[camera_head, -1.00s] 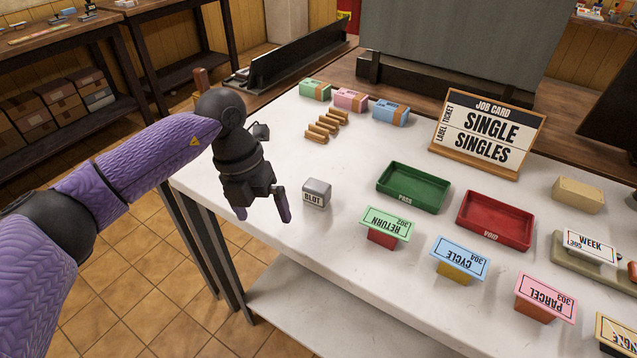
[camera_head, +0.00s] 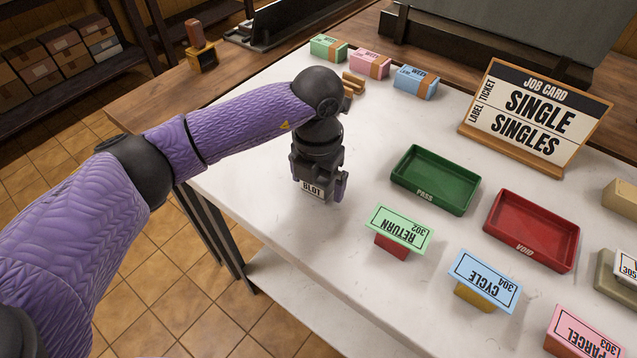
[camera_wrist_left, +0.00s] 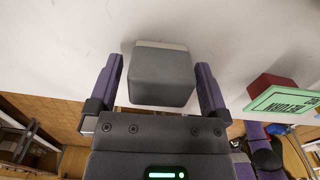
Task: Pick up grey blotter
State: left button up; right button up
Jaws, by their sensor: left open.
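The grey blotter (camera_wrist_left: 161,76) is a small rounded block standing on the white table. In the left wrist view it sits between the two fingers of my left gripper (camera_wrist_left: 161,85), with a gap on each side. My left gripper is open, pointing down around the blotter. My right gripper is not in view.
A green PASS tray (camera_head: 435,180) and a red VOID tray (camera_head: 531,230) stand to the right. The green RETURN stamp (camera_head: 399,232) is nearby, with the blue CYCLE stamp (camera_head: 485,280) beyond it. The table's left edge is close.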

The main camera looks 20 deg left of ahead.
pick_arm(q)
jog(key=shift+f, duration=0.2)
jog(key=c, duration=1.2)
jog(key=shift+r, duration=0.1)
